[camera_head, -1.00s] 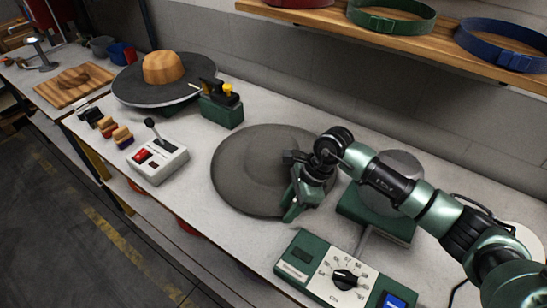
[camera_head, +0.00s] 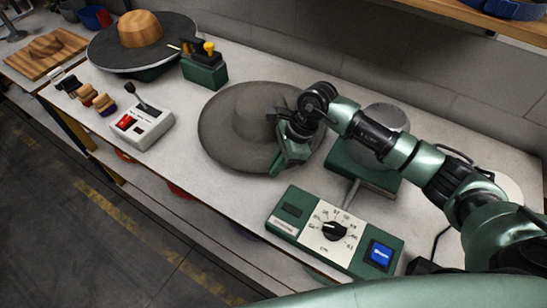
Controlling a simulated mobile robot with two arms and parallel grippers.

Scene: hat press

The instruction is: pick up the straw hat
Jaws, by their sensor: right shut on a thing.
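A grey felt-looking hat (camera_head: 222,128) with a wide round brim and a low rounded crown is in the middle of the bench; it looks grey, not straw-coloured. My right gripper (camera_head: 287,155) comes in from the right and is shut on the hat's right side, at the brim. The fingertips and arm hide part of the brim and the crown's right side. I cannot tell whether the hat rests on the bench or is slightly raised. My left gripper is not in view.
A green control box (camera_head: 305,232) with a dial stands in front. A green stand with a grey round plate (camera_head: 388,122) is right of the hat. A white lever box (camera_head: 143,125), a green tool (camera_head: 205,72) and a wooden block on a dark disc (camera_head: 140,28) stand left.

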